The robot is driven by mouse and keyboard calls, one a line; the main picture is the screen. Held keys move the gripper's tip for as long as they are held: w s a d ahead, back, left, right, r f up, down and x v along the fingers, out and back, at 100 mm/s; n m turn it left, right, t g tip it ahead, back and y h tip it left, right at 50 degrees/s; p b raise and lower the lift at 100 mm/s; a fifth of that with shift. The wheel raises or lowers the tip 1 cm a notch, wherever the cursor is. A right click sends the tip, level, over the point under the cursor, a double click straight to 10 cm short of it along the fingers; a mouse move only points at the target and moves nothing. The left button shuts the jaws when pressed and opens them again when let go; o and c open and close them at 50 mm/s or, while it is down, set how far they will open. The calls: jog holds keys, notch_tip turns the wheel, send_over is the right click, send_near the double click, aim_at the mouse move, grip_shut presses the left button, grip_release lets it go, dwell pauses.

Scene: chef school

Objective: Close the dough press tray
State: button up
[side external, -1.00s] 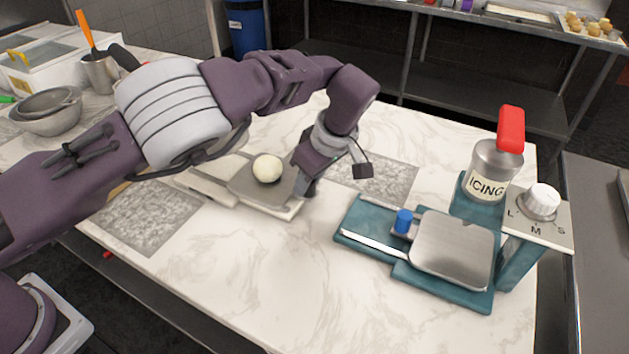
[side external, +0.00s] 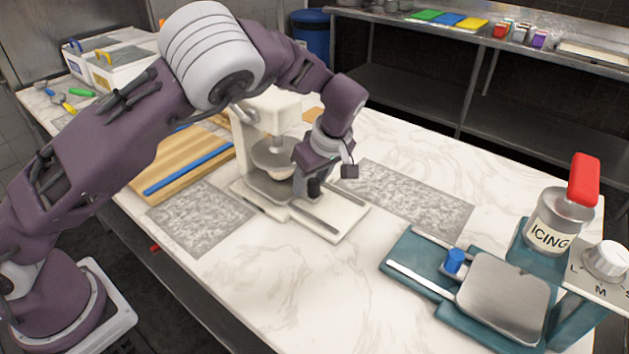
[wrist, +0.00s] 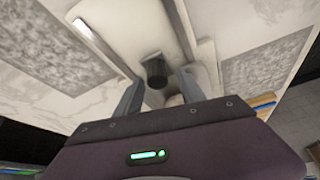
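The white dough press (side external: 245,140) stands on the marble table, left of my gripper. Its grey tray (side external: 266,191) lies under the round press head, on a white base (side external: 345,214) whose right part is bare. A pale dough piece (side external: 282,173) shows partly between tray and head; the arm and head hide some of it. My gripper (side external: 312,192) points down at the tray's right end. In the wrist view, a black knob-like handle (wrist: 156,72) sits between the two spread fingers (wrist: 160,92), with gaps visible beside it.
A teal icing press (side external: 470,290) with a metal plate and blue knob stands at the right. A wooden board (side external: 185,160) with a blue strip lies left of the press. Grey speckled mats (side external: 425,200) flank the press. The front middle of the table is clear.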

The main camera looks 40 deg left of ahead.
jog(key=shift+d, duration=0.1)
jog(key=shift+d+r, duration=0.15)
jog(key=shift+r, duration=0.25)
jog(key=w+v, duration=0.1)
jog(key=v, duration=0.5)
jog(key=s+a+r+m+t+h, duration=0.1)
jog(key=s+a+r+m+h, duration=0.25)
jog(key=s+r, duration=0.45)
jog(key=s+a+r+m+h, duration=0.2)
jog(key=s+r+m, duration=0.3)
jog(key=s, duration=0.5)
jog(key=s+m+t+y, duration=0.1)
jog(key=s+m+t, duration=0.2)
jog(key=s, duration=1.1)
jog(key=m, duration=0.3)
jog(key=shift+s+a, duration=0.25)
jog(key=shift+s, duration=0.15)
jog(key=shift+m, duration=0.25)
